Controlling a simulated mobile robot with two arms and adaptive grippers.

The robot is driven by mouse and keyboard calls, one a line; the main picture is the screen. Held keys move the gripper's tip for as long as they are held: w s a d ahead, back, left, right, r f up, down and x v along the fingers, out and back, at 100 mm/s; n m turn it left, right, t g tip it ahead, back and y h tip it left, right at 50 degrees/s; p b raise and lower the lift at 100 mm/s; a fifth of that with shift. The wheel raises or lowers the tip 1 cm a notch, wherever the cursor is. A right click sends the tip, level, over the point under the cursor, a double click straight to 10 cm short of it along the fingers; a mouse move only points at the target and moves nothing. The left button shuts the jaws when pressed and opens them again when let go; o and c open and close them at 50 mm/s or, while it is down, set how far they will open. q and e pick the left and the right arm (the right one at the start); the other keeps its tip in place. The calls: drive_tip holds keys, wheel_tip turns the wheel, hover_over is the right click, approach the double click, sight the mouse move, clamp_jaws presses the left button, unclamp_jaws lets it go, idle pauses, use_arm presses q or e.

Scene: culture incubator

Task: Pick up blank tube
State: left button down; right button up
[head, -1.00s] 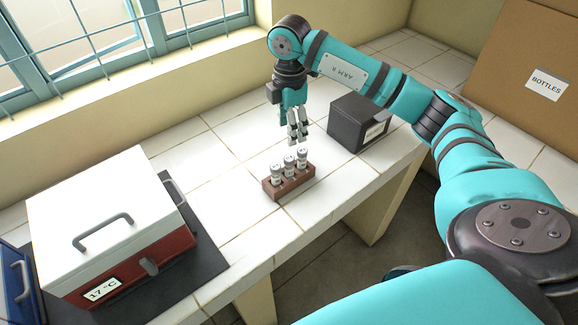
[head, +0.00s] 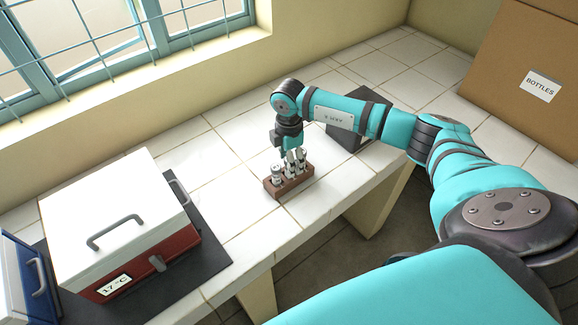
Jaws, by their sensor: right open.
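A small brown rack (head: 284,191) stands on the white tiled counter and holds three small capped tubes. The left tube (head: 277,174) shows clearly; the other two are partly covered by my right gripper. Their labels are too small to read, so I cannot tell which one is blank. My right gripper (head: 295,163) is open and points down at the rack, its fingers around or beside the middle and right tubes; I cannot tell which. My left gripper is not in view.
A white and red box (head: 118,225) labelled 17 °C sits on a dark mat at left, beside a blue box (head: 22,278). A cardboard box (head: 530,60) marked BOTTLES is at back right. The counter left of the rack is clear.

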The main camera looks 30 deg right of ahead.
drive_tip(key=c, duration=1.1)
drive_tip(key=shift+o, duration=0.2)
drive_tip(key=shift+r, duration=0.1)
